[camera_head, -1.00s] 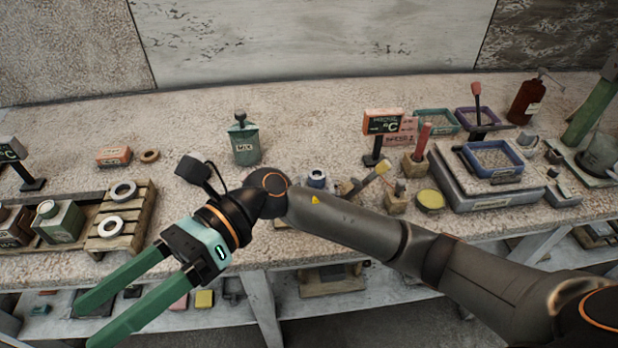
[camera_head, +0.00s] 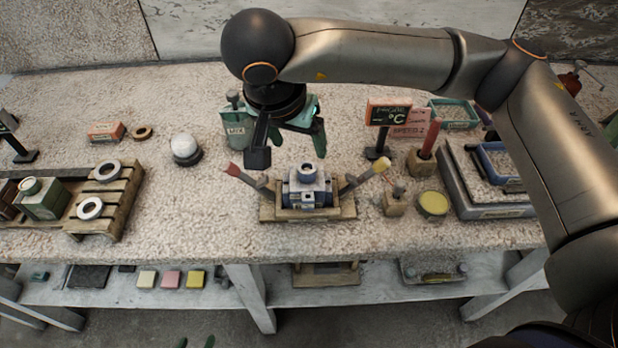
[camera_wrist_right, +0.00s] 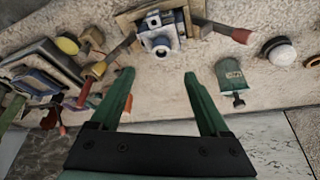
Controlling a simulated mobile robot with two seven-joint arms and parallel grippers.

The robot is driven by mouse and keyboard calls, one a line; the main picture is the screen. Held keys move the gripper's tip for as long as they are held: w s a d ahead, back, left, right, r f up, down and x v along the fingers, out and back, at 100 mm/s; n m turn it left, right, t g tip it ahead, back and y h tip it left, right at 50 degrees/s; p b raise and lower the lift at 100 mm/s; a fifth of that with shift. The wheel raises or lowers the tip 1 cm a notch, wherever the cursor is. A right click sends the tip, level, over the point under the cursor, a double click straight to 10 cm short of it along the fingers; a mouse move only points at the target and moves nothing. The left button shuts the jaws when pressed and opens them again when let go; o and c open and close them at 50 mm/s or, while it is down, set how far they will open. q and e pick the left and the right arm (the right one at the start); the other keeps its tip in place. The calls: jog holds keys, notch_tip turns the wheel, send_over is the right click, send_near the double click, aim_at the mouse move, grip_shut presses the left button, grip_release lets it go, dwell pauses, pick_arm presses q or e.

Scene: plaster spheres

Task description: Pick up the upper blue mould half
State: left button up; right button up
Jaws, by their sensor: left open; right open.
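The blue-grey mould (camera_head: 307,196) sits on a wooden stand at the middle of the table. Its upper half (camera_head: 306,184) has a pale ring-shaped opening on top. The mould also shows at the top of the right wrist view (camera_wrist_right: 160,42). My right gripper (camera_head: 300,142) hangs behind the mould in the head view, open and empty, apart from it. In the right wrist view the open fingers (camera_wrist_right: 159,76) point towards the mould, with bare table between.
Red- and yellow-ended sticks (camera_head: 364,178) flank the mould. A green MIX bottle (camera_head: 237,130) stands behind-left, near my right gripper. A white ball on a dark base (camera_head: 185,148) is left. A sign (camera_head: 388,115) and yellow-topped pot (camera_head: 433,205) stand right. The table front is clear.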

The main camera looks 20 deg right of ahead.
send_near(307, 170)
jog(key=shift+x, duration=1.1)
jog(key=shift+p+x, duration=0.8)
jog(key=shift+x, duration=1.9)
grip_shut()
